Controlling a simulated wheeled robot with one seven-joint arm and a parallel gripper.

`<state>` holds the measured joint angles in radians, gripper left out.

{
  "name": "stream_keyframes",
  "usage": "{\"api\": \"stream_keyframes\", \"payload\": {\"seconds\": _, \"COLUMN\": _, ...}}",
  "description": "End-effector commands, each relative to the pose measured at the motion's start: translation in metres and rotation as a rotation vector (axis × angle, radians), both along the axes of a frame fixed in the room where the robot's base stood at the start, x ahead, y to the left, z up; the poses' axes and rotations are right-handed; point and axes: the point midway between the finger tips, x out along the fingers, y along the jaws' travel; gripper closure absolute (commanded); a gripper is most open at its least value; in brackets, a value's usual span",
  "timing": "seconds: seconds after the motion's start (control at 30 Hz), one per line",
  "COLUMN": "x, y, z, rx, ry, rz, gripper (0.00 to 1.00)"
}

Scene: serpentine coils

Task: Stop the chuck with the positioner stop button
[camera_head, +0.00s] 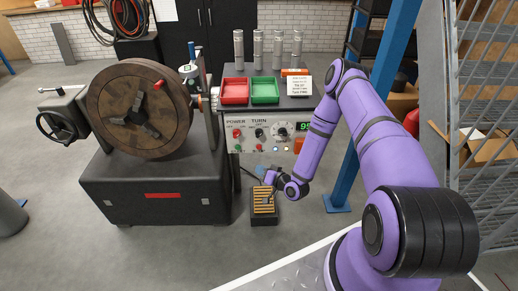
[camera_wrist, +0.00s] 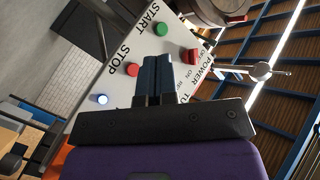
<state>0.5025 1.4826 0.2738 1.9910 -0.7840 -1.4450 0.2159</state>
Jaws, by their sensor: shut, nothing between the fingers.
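The chuck (camera_head: 120,92) is a big round brown disc with metal jaws, facing front on the left machine; I cannot tell from one moment whether it turns. The control panel (camera_head: 248,142) is to its right. In the wrist view, the red stop button (camera_wrist: 132,69) is beside the word STOP, left of my fingers, and the green start button (camera_wrist: 160,29) is beyond the tips. My gripper (camera_wrist: 157,56) is shut and empty, its tips in front of the panel. Contact with a button cannot be made out. In the head view it (camera_head: 266,175) is small, below the panel.
A red power control (camera_wrist: 193,58) is right of my fingers, and a lit white lamp (camera_wrist: 102,99) is at lower left. Red (camera_head: 235,92) and green (camera_head: 265,91) trays stand above the panel. A pedal with yellow stripes (camera_head: 264,207) is on the floor. A blue post (camera_head: 345,180) stands right.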

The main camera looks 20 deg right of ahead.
Motion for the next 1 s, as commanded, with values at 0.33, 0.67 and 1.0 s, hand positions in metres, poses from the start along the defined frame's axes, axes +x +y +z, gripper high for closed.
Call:
{"api": "stream_keyframes", "payload": {"seconds": 0.33, "x": 0.0, "y": 0.0, "z": 0.0, "rx": 0.0, "ry": -0.001, "rz": -0.001, "gripper": 1.0}}
{"api": "stream_keyframes", "payload": {"seconds": 0.67, "x": 0.024, "y": -0.01, "z": 0.0, "rx": -0.001, "ry": -0.002, "rz": 0.0, "gripper": 1.0}}
{"api": "stream_keyframes", "payload": {"seconds": 1.0, "x": 0.063, "y": -0.025, "z": 0.0, "rx": -0.002, "ry": -0.002, "rz": 0.0, "gripper": 1.0}}
